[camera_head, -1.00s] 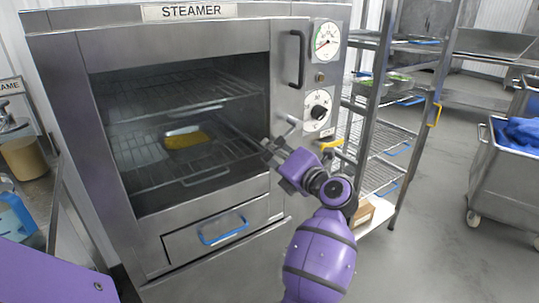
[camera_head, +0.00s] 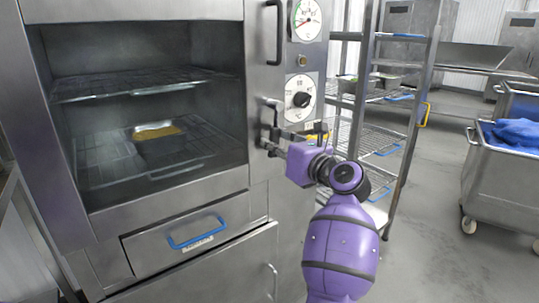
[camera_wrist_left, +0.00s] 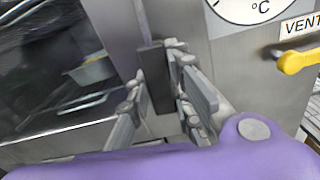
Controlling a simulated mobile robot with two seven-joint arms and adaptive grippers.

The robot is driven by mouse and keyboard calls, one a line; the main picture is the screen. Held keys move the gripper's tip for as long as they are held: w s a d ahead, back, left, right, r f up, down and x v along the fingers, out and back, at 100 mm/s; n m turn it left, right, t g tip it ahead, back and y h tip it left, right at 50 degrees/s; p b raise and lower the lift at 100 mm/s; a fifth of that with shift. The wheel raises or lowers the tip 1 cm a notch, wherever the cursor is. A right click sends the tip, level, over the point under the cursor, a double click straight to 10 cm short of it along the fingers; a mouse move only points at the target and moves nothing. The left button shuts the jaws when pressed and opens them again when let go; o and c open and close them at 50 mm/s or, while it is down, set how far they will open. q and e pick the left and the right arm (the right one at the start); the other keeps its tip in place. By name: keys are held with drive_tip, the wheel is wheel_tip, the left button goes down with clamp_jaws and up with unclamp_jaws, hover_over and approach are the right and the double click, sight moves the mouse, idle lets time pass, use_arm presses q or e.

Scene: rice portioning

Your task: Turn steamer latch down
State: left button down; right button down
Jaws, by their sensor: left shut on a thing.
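The steamer (camera_head: 130,12) stands at the left, its cavity showing in the head view. In the left wrist view the gripper (camera_wrist_left: 160,92) is shut on the latch's dark upright bar (camera_wrist_left: 154,72), with fingers on both sides. The fingers hide part of the latch in the head view. My right gripper is not in view.
A pan of yellow food (camera_head: 158,137) sits on the lower rack inside. A black timer knob (camera_head: 301,99) and a yellow vent lever (camera_wrist_left: 298,62) are close to the gripper. A wire shelf rack (camera_head: 375,140) stands right of the steamer.

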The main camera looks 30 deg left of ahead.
use_arm(q)
drive_tip(key=shift+w+d+f+n+b, duration=0.1)
drive_tip(key=shift+w+n+b, duration=0.3)
drive_tip(key=shift+b, duration=0.05)
drive_tip(key=shift+w+d+n+b, duration=0.1)
drive_tip(key=shift+w+n+b, duration=0.05)
drive_tip(key=shift+n+b, duration=0.15)
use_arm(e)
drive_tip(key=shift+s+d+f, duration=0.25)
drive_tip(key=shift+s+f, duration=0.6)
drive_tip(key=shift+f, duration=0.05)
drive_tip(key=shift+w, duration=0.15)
use_arm(q)
drive_tip(key=c, duration=1.6)
unclamp_jaws()
drive_tip(key=shift+o, duration=0.2)
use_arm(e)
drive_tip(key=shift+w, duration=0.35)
use_arm(q)
drive_tip(key=shift+d, duration=0.2)
drive_tip(key=v, duration=1.1)
drive_tip(key=shift+s+d, duration=0.2)
drive_tip(key=shift+d, duration=0.1)
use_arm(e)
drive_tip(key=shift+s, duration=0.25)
